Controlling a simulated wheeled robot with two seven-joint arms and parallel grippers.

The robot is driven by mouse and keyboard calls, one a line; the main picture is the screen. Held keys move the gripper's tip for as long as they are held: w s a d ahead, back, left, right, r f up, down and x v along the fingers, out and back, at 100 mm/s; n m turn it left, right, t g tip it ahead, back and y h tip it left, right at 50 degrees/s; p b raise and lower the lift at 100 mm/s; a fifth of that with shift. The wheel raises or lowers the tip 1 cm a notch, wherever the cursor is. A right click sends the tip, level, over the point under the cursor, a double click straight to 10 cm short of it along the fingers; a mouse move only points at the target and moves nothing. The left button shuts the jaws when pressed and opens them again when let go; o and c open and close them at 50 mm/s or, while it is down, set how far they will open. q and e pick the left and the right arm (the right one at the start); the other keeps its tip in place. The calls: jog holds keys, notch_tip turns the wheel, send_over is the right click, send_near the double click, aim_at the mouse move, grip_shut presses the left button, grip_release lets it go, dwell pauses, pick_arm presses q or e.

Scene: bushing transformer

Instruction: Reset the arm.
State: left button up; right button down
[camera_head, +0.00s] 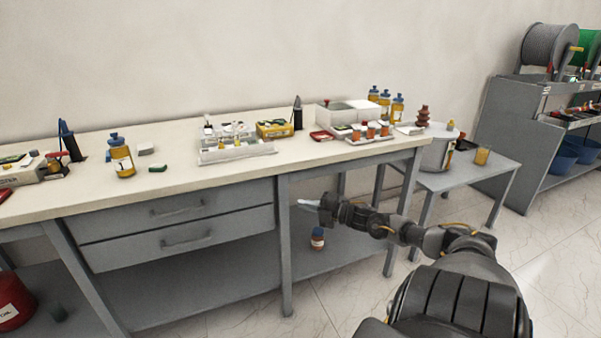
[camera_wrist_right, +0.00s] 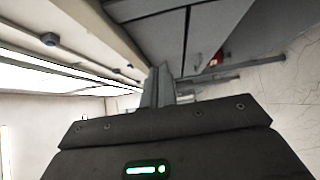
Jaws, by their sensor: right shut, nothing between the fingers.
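My right arm comes in from the lower right of the head view. Its gripper (camera_head: 308,204) is in front of the workbench, below the tabletop and beside the drawers. The fingers are shut with nothing between them. In the right wrist view the two fingers (camera_wrist_right: 161,88) stand close together and empty, with the bench underside and drawer front beyond them. My left gripper does not show in either view.
The workbench (camera_head: 60,204) holds bottles, a white rack (camera_head: 237,153) and several small items. A small side table (camera_head: 465,177) carries a grey pot (camera_head: 437,153). A shelf unit (camera_head: 520,125) with cable reels stands right.

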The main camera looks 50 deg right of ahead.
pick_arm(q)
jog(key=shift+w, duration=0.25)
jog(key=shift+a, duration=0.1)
pick_arm(e)
jog(key=shift+f, duration=0.1)
